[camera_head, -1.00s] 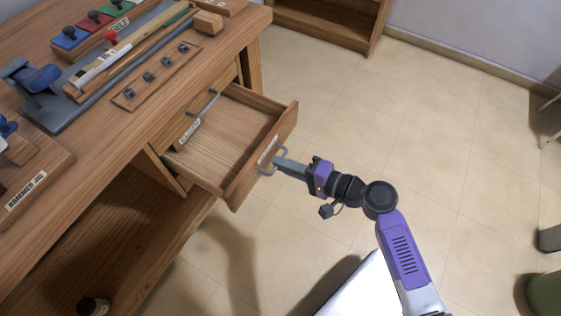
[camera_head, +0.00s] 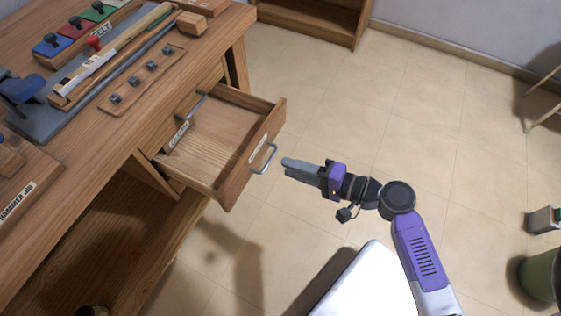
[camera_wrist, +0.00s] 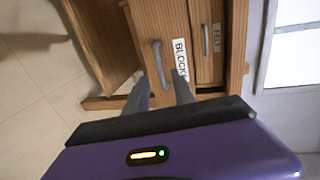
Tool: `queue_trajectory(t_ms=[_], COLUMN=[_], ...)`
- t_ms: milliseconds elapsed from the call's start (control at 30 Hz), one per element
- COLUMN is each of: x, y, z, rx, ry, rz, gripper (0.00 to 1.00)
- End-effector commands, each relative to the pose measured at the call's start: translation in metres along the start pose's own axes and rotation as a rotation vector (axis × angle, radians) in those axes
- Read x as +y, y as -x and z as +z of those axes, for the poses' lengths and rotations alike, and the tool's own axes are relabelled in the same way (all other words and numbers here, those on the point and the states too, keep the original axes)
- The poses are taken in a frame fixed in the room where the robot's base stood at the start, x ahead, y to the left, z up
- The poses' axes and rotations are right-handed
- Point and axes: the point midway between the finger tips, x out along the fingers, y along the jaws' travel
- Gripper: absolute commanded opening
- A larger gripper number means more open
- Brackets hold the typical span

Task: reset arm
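My gripper (camera_head: 288,168) is in the air over the floor, just right of an open drawer (camera_head: 215,140) in the wooden workbench. Its two fingers show apart in the wrist view (camera_wrist: 162,92), with nothing between them. The drawer's metal handle (camera_head: 265,159) is a short gap away from the fingertips. In the wrist view, a drawer front with a handle (camera_wrist: 160,65) and a label (camera_wrist: 180,60) reading roughly "BLOCK" lies beyond the fingers. The drawer's inside looks empty in the head view.
A closed drawer with a handle (camera_head: 190,110) sits above the open one. The workbench top (camera_head: 95,150) holds tools, coloured blocks (camera_head: 75,28) and a pegged strip (camera_head: 140,80). A shelf (camera_head: 315,20) stands at the back, a green bin (camera_head: 540,278) at right. The middle floor is clear.

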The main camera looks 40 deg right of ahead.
Motion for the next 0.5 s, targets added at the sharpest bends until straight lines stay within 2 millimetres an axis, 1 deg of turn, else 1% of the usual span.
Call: queue_trajectory(t_ms=[33, 200, 500], x=[0.000, 0.000, 0.000], y=[0.008, 0.021, 0.022], z=[0.000, 0.000, 0.000], rx=[0.002, 0.000, 0.000], ry=[-0.003, -0.001, -0.001], rz=[0.002, 0.000, 0.000], gripper=[0.30, 0.30, 0.30])
